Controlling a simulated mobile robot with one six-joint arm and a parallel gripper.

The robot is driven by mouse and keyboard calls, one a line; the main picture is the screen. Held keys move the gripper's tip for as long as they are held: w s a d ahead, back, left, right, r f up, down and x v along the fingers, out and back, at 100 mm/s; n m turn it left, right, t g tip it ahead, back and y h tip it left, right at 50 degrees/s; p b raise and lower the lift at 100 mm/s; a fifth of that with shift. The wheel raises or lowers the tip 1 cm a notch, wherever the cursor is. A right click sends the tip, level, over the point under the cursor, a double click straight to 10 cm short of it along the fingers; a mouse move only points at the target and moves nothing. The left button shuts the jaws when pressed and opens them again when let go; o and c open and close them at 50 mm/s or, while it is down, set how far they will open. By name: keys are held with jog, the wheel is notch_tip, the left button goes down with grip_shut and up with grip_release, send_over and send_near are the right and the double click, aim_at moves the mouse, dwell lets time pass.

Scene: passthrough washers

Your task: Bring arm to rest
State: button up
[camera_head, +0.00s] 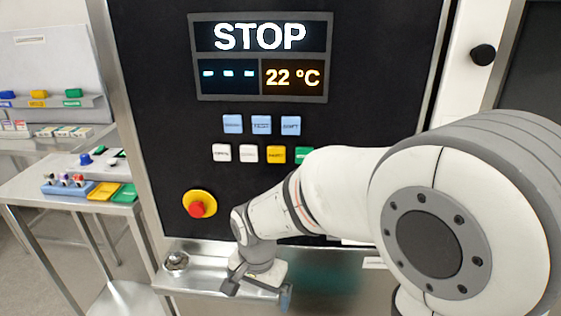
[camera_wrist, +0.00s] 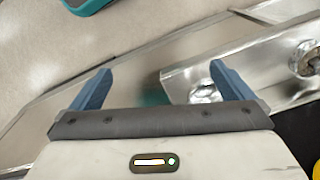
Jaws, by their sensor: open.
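My gripper (camera_wrist: 160,92) is open and empty in the wrist view, its two blue fingers apart over a metal ledge. In the head view my gripper (camera_head: 258,290) is low in front of the washer's control panel (camera_head: 350,60), close to the metal ledge (camera_head: 205,278) below it. My white arm reaches in from the right and hides the lower right of the panel.
The panel has a display (camera_head: 260,57) reading STOP and 22 °C, several buttons, and a red emergency knob (camera_head: 197,208). A round metal fitting (camera_head: 176,260) is on the ledge. A steel cart (camera_head: 60,200) with coloured trays stands at left.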

jog(key=s+d+r+n+t+p, duration=0.1)
jog(key=s+d+r, duration=0.3)
jog(key=d, duration=0.5)
jog(key=s+d+r+n+t, duration=0.1)
jog(key=s+d+r+n, duration=0.2)
jog(key=d+r, duration=0.3)
jog(key=s+d, duration=0.1)
jog(key=d, duration=0.3)
jog(key=shift+d+r+n+p, duration=0.3)
jog(key=shift+r+p, duration=0.05)
